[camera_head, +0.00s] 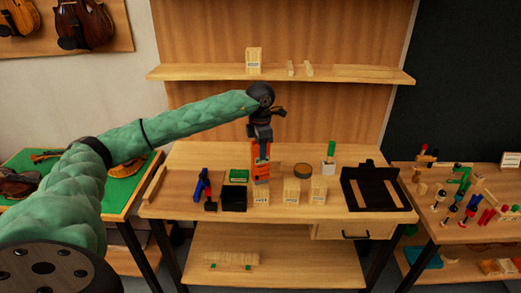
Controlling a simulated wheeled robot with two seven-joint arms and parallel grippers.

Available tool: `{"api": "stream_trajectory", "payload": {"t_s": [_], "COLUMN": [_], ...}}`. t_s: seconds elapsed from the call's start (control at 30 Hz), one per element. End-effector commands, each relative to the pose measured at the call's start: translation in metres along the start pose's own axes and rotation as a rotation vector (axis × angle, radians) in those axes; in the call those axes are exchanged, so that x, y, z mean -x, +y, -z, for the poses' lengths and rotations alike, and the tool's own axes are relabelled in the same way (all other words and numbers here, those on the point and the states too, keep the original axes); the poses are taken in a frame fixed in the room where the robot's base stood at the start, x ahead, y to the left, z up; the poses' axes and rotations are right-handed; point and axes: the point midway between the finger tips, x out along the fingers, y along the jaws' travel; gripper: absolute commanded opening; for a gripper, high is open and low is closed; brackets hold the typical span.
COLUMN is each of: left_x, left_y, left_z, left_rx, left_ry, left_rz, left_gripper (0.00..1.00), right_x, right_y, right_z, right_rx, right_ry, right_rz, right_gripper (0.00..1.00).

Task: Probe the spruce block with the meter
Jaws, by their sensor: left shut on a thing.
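An orange meter (261,171) hangs upright below my left gripper (260,142), which is shut on it. The meter's lower end is just above or behind a pale wood block (261,197) on the bench; I cannot tell whether they touch. Two more pale blocks stand to the right, a middle one (291,191) and a right one (318,191). Each has a small dark label, too small to read, so I cannot tell which is the spruce block. My right gripper is not in view.
On the bench (180,205) are a black box (234,198), blue and red tools (202,188), a green box (238,175), a round tin (302,170), a holder with a green-handled tool (329,164) and a black tray (351,196). A shelf (200,73) runs above.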

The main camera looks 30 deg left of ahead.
Motion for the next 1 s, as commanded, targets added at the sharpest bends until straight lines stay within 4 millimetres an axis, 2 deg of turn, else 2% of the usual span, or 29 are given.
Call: {"api": "stream_trajectory", "payload": {"t_s": [0.17,1.0], "left_x": [0.003,0.059], "left_y": [-0.001,0.0], "left_z": [0.0,0.0], "left_rx": [-0.001,0.0], "left_ry": [0.005,0.0], "left_rz": [0.003,0.0], "left_gripper": [0.0,0.0], "right_x": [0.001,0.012], "right_y": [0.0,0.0], "right_z": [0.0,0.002], "right_rx": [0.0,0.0], "right_ry": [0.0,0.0], "right_rz": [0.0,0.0], "right_gripper": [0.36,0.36]}}
